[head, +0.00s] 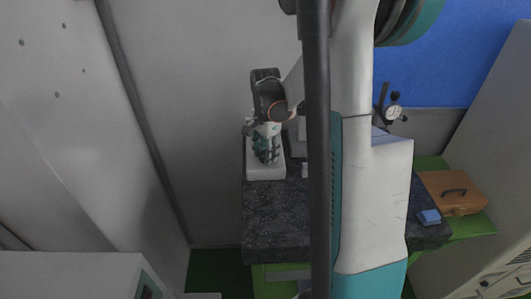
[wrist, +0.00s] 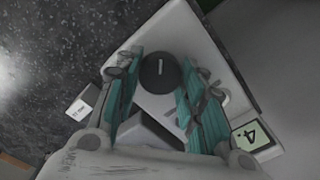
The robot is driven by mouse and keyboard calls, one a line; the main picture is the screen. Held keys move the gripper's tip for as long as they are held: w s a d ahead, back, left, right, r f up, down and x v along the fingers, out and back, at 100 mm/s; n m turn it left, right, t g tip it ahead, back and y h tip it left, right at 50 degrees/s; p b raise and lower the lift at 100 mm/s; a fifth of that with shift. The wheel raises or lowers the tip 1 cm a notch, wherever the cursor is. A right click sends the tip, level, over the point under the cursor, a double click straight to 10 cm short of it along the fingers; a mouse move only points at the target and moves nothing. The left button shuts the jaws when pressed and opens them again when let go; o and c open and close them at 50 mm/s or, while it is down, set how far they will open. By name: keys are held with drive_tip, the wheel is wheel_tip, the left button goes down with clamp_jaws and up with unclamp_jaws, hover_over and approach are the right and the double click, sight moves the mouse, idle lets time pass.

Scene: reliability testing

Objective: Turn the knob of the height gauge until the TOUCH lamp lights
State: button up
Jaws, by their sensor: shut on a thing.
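The height gauge's pale base (head: 266,171) stands on a dark granite plate, and it also fills the middle of the wrist view (wrist: 205,45). Its knob (wrist: 160,73) is a dark round disc with a short white mark pointing almost straight up in the wrist view. My gripper (wrist: 162,63) has its teal ribbed fingers on both sides of the knob, shut on it. In the head view my gripper (head: 266,150) is over the base and hides the knob. A small pale green display (wrist: 252,137) shows a dark character, partly legible. I cannot make out a TOUCH lamp.
The granite plate (head: 275,218) is bare in front of the gauge. A small white labelled block (wrist: 82,109) lies beside the base. A dial indicator on a stand (head: 394,111), a blue block (head: 429,217) and a wooden case (head: 455,185) are at the right. My arm hides the middle.

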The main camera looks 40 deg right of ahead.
drive_tip(key=n+b, duration=0.2)
drive_tip(key=n, duration=0.3)
drive_tip(key=shift+f, duration=0.1)
drive_tip(key=n+b, duration=0.1)
drive_tip(key=n, duration=0.3)
drive_tip(key=shift+n+b, duration=0.3)
drive_tip(key=n+b, duration=0.1)
drive_tip(key=n, duration=0.3)
drive_tip(key=shift+n, duration=0.3)
drive_tip(key=shift+n+b, duration=0.45)
drive_tip(key=shift+n, duration=1.75)
drive_tip(key=o, duration=1)
drive_tip(key=shift+o, duration=0.2)
